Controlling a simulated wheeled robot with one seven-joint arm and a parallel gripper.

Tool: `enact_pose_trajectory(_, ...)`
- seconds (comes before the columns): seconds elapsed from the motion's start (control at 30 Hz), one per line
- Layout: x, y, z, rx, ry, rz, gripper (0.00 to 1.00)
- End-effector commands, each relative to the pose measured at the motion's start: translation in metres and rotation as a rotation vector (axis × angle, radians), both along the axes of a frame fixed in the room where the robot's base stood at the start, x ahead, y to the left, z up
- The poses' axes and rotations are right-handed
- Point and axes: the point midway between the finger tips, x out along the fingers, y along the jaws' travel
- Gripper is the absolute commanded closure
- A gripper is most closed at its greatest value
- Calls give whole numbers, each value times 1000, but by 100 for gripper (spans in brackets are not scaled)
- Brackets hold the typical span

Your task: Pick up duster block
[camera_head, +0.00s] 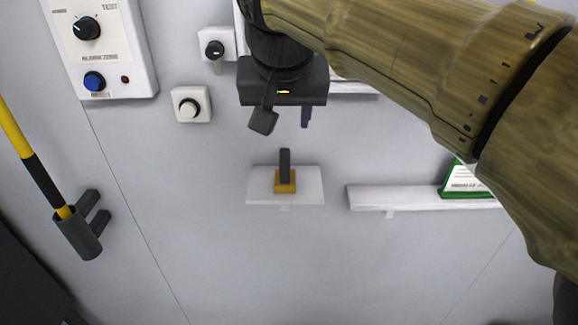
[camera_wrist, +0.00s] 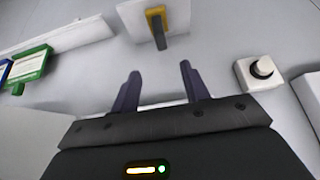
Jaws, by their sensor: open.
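The duster block (camera_head: 285,180) has a yellow base and a dark upright handle. It sits on a small white shelf (camera_head: 312,190) on the grey wall in the head view. In the wrist view the duster block (camera_wrist: 156,20) shows near the top, beyond my fingertips, on the white shelf (camera_wrist: 182,12). My gripper (camera_head: 284,124) is above the duster block in the head view and apart from it. In the wrist view my gripper (camera_wrist: 160,82) has its two dark fingers spread, with nothing between them.
A longer white shelf (camera_head: 400,198) to the right carries a green-framed sign (camera_head: 466,180). A white knob box (camera_head: 191,104) and a control panel (camera_head: 103,50) are at the upper left. A yellow-black pole (camera_head: 30,150) stands in a dark holder (camera_head: 80,238). The wall below the small shelf is clear.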

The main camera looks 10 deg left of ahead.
Motion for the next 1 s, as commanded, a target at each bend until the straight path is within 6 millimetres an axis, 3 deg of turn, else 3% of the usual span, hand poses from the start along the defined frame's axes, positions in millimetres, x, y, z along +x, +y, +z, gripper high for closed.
enact_pose_trajectory(0.37, 4, 0, -7, -3, 3, -1, 55)
enact_pose_trajectory(1.0, 54, 15, -99, -4, 4, 5, 55)
